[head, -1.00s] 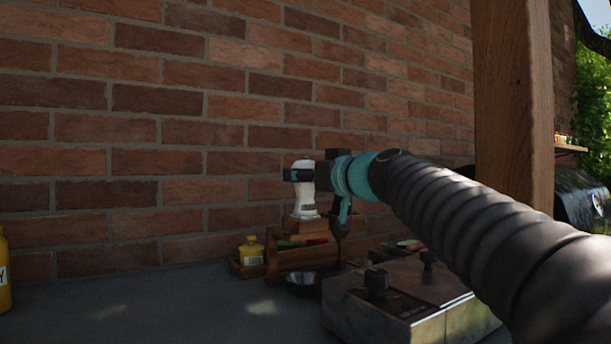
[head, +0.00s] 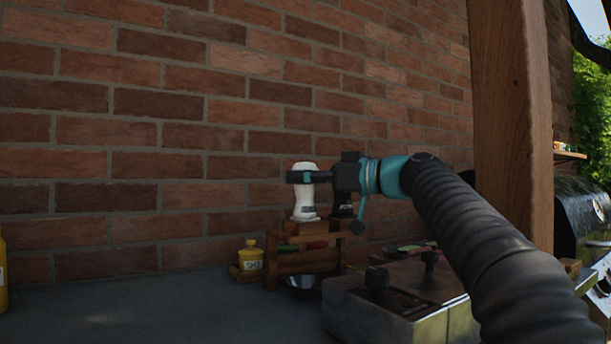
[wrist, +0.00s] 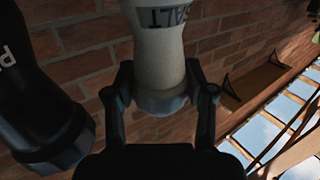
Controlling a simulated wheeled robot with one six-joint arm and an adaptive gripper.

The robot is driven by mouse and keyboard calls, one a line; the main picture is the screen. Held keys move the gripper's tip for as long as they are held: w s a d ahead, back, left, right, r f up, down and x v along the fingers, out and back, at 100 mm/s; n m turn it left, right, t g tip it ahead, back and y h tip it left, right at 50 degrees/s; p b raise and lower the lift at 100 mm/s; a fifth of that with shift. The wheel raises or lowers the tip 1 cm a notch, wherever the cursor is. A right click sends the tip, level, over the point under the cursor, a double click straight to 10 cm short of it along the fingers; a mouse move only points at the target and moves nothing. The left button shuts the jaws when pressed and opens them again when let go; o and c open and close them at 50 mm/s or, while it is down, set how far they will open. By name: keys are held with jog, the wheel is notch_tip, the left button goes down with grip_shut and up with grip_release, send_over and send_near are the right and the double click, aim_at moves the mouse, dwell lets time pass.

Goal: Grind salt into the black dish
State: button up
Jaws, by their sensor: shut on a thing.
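The white salt mill (head: 304,205) stands upright at the wooden rack (head: 295,262); I cannot tell whether its base touches the wood. My gripper (head: 302,177) is shut around its upper part from the right. The wrist view shows the mill (wrist: 160,50) between the two fingers of my gripper (wrist: 158,88), its "SALT" lettering upside down. The small black dish (head: 304,287) sits on the counter in front of the rack, lower than the mill. Its shiny inside shows, but its contents cannot be made out.
A black mill (wrist: 40,120) with a "P" stands close beside the salt mill in the wrist view. A yellow bottle (head: 250,256) is left of the rack. A metal box with knobs (head: 400,298) is right of the dish. The left counter (head: 150,305) is mostly clear.

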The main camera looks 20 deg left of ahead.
jog(key=shift+r+n+g+p, duration=0.1)
jog(key=shift+n+g+p, duration=0.5)
jog(key=shift+g, duration=0.6)
jog(key=o, duration=1.2)
jog(key=shift+f+b, duration=0.2)
jog(key=shift+b, duration=0.2)
